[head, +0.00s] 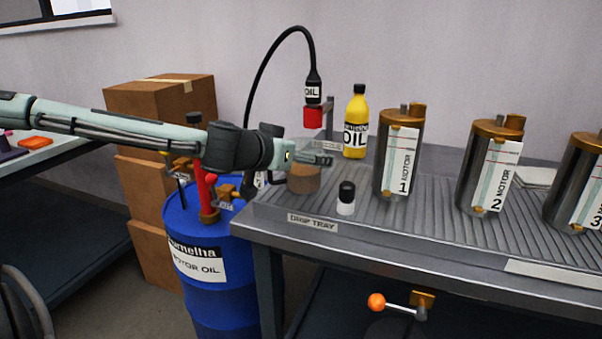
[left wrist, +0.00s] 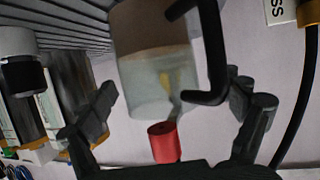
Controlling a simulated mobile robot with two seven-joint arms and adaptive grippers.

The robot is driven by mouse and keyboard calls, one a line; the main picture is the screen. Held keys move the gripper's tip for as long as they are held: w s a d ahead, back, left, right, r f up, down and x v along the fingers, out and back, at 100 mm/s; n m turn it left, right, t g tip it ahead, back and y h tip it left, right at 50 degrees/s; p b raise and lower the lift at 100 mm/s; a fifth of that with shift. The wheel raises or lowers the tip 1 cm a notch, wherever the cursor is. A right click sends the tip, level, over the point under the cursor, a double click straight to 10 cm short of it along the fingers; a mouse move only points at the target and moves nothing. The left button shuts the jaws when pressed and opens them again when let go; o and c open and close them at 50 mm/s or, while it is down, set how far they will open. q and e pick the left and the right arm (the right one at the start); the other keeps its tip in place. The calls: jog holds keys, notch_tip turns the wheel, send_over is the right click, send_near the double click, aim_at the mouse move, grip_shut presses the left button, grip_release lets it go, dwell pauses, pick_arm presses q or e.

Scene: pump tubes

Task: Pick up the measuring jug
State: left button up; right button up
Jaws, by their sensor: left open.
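The measuring jug (head: 304,180) stands at the left end of the ribbed bench, its lower part brownish in the head view. In the left wrist view the jug (left wrist: 152,68) is a see-through cup with a black handle (left wrist: 214,60), seen large and upside down. My left gripper (head: 322,159) is at the jug's top in the head view and hides part of it. In the left wrist view its open fingers (left wrist: 172,98) stand apart on either side of the jug. I cannot tell whether they touch it. My right gripper is not in view.
A yellow oil bottle (head: 356,125), a small black-capped white bottle (head: 346,198) and motor canisters (head: 399,155) stand to the right. A blue drum (head: 215,275) is beside the bench.

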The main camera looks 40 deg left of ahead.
pick_arm(q)
jog(key=c, duration=1.4)
jog(key=shift+r, duration=0.2)
